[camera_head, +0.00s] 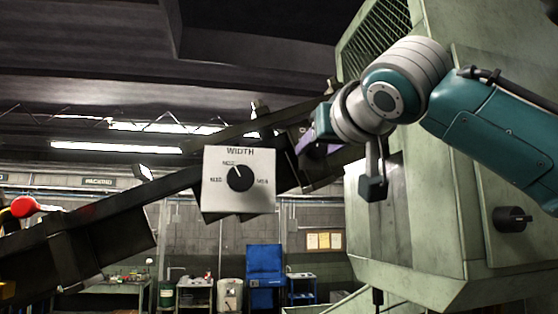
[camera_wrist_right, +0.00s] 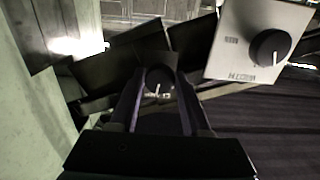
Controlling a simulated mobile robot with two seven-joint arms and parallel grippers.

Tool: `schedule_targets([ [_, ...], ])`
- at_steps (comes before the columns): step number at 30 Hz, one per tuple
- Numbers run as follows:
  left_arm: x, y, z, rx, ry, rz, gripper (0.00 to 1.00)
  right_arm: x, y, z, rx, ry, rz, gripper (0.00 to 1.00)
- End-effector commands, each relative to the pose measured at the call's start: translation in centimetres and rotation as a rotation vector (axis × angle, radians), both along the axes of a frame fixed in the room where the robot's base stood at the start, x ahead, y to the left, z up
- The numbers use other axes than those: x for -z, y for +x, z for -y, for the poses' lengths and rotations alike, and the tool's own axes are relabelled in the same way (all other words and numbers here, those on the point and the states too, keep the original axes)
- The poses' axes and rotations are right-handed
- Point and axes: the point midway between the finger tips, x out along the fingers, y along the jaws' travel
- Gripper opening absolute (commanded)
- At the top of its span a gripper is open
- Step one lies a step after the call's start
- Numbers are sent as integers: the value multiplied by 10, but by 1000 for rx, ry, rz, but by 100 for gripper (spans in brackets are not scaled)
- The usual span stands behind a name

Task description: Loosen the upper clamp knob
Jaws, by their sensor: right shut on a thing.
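My right gripper (camera_head: 308,140) reaches in from the right to the upper part of the dark sloping rail (camera_head: 180,184). In the right wrist view my right gripper (camera_wrist_right: 160,88) has its two fingers around a dark round knob (camera_wrist_right: 158,76) with a pale mark and is shut on it. I take it for the upper clamp knob. In the head view the knob is hidden by the gripper and wrist. My left gripper is not in view.
A white WIDTH panel (camera_head: 238,180) with a black dial hangs on the rail, left of my right gripper; it also shows in the wrist view (camera_wrist_right: 262,40). The green machine housing (camera_head: 440,215) stands close on the right. A red ball knob (camera_head: 24,207) is far left.

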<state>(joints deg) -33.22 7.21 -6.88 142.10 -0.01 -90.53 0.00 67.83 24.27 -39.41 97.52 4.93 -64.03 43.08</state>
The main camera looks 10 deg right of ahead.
Motion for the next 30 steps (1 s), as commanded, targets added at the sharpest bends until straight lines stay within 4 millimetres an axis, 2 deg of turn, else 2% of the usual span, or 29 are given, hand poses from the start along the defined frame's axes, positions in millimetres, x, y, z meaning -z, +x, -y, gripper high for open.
schedule_targets([
  [1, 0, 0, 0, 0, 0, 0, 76, 0, 0, 0, 1, 0, 0, 13],
  [5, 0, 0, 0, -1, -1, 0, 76, 0, 0, 0, 1, 0, 0, 0],
  [11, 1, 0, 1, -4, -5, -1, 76, 1, 0, 0, 1, 5, -1, 0],
  [17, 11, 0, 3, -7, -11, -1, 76, 3, 0, 0, 1, 62, -3, 0],
  [30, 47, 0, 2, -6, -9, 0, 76, 4, 0, -1, -1, 370, -13, 0],
])
